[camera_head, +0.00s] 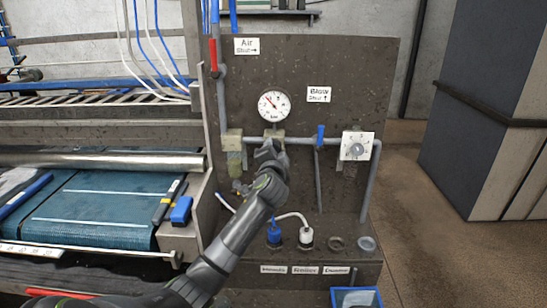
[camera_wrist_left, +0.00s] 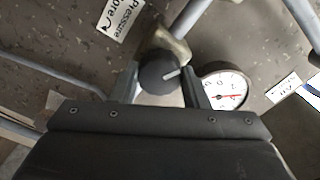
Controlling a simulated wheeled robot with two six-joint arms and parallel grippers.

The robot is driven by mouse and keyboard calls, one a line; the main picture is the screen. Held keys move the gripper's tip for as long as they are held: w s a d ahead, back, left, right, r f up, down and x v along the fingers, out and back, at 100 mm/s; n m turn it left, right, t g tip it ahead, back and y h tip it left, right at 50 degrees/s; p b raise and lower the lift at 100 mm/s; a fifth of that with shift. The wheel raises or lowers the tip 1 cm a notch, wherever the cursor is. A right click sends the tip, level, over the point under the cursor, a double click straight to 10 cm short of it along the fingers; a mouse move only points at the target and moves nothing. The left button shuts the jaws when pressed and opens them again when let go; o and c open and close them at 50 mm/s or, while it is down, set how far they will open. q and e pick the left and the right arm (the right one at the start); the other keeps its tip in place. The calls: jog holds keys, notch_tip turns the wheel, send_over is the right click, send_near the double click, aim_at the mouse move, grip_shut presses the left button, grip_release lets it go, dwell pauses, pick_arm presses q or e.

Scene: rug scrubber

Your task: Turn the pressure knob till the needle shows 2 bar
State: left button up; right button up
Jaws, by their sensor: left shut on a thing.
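The pressure gauge (camera_head: 274,106) is a round white dial on the dark panel. Its red needle points to the upper left in the head view; the numbers are too small to read surely. The dial also shows in the wrist view (camera_wrist_left: 227,88), turned by the camera angle. The pressure knob (camera_wrist_left: 158,73) is black and round with a white line, on a brass-coloured body below the gauge. My left gripper (camera_head: 267,152) is at the knob and hides it in the head view. Its fingers sit on either side of the knob, shut on it. My right gripper is out of view.
A blue valve lever (camera_head: 320,134) and a white dial plate (camera_head: 357,146) are right of the gauge. A red-handled valve (camera_head: 213,55) is at the upper left. Blue and white hose couplings (camera_head: 274,234) stand below.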

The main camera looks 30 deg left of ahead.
pick_arm(q)
jog(key=shift+f+n+b, duration=0.15)
jog(key=shift+n+b, duration=0.3)
jog(key=shift+n, duration=0.55)
jog(key=o, duration=1)
jog(key=b+v, duration=0.3)
jog(key=v, duration=1.4)
jog(key=shift+s+d, duration=0.15)
jog(key=shift+d, duration=0.05)
jog(key=shift+f, duration=0.1)
